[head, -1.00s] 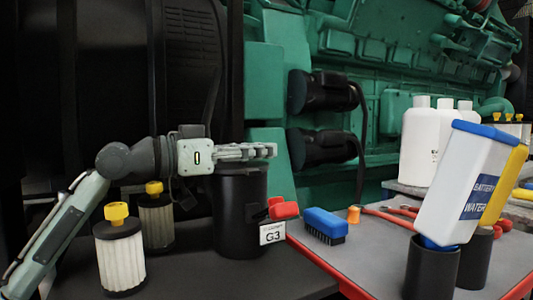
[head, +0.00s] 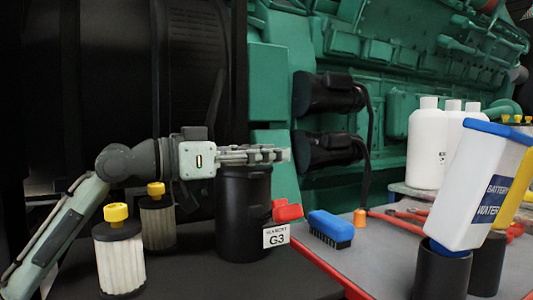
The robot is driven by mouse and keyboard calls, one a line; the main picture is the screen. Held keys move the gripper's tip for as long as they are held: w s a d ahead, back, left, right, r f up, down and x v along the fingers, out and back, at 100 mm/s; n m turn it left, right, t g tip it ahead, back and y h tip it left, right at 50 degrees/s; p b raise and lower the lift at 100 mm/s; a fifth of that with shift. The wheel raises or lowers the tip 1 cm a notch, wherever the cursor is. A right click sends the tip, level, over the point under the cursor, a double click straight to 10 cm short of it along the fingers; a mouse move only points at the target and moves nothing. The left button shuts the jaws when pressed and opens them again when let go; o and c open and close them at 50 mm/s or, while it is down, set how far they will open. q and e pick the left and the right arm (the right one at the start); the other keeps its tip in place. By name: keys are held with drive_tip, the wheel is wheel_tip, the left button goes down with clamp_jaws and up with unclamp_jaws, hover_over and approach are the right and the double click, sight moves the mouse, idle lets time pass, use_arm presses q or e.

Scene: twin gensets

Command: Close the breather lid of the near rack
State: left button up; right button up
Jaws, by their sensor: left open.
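A black cylindrical canister (head: 243,222), which may be the breather, stands on the dark near rack shelf (head: 215,278). A red lever or catch (head: 287,212) sits at its right side, above a white tag (head: 276,236) reading G3. My left gripper (head: 282,155) comes in from the left and lies level over the canister's top, fingers pointing right. It is open, though seen side-on, and I see nothing between its fingers. It hides part of the canister's top, so I cannot tell how the lid sits or whether the gripper touches it. My right gripper is not in view.
Two yellow-capped filters (head: 119,257) (head: 157,222) stand left of the canister. On the red-edged grey bench are a blue brush (head: 329,226), an orange piece (head: 360,217), red-handled tools (head: 398,220) and a tilted battery-water bottle (head: 478,190) in a black cup (head: 440,275).

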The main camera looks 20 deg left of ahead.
sight(225, 169)
use_arm(q)
drive_tip(key=shift+v, duration=3.75)
